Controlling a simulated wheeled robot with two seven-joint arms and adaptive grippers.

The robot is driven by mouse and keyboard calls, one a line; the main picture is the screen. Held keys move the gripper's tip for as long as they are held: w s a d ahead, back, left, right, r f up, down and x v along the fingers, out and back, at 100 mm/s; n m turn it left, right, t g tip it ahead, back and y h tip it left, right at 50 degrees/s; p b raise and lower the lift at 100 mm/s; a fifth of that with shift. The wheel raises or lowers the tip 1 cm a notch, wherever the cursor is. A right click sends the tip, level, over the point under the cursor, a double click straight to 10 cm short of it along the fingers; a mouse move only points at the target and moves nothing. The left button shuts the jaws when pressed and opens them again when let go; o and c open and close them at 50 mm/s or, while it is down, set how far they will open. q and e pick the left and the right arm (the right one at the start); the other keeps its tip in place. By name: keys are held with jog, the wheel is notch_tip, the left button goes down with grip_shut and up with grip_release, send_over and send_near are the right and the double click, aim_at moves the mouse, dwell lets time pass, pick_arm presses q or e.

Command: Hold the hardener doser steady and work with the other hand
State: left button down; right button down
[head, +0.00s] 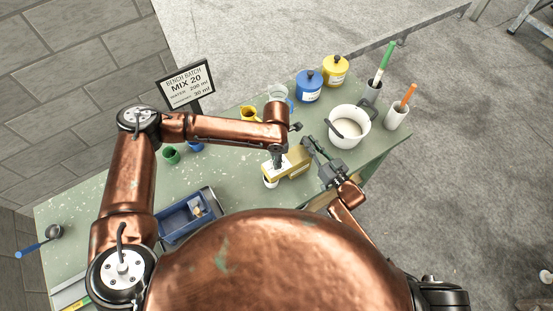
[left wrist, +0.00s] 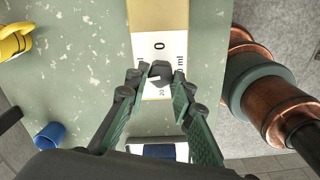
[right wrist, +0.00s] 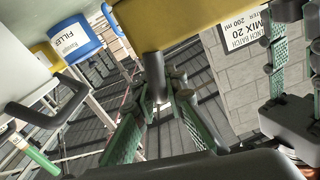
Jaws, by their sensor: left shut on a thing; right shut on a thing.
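The hardener doser (head: 296,163) is a yellow block with a white label end, on the green table. The left wrist view shows its yellow body (left wrist: 160,14) and white scale with a 0 and "ml". My left gripper (head: 277,163) comes down over the label end; its fingertips (left wrist: 158,76) are shut on a dark knob there. My right gripper (head: 309,148) reaches in from the right. In the right wrist view its fingers (right wrist: 163,95) are shut on a grey post beside the yellow body.
A white bucket (head: 357,127) with a dark handle stands right of the doser. Blue (head: 309,93) and yellow (head: 335,73) tins stand behind. A yellow jug (head: 249,113), a sign (head: 187,83) and a blue tray (head: 185,218) are to the left.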

pick_arm(q)
jog(key=shift+d+m, duration=0.15)
jog(key=shift+m, duration=0.55)
pick_arm(e)
jog(key=shift+a, duration=0.1)
jog(key=shift+s, duration=0.1)
pick_arm(q)
jog(key=c, duration=1.7)
grip_release()
pick_arm(e)
jog(key=shift+f, duration=0.1)
pick_arm(q)
jog(key=shift+o, duration=0.2)
notch_tip(320, 180, up, 12)
jog(key=shift+w, duration=0.1)
notch_tip(320, 180, up, 7)
pick_arm(e)
jog(key=c, duration=1.9)
grip_release()
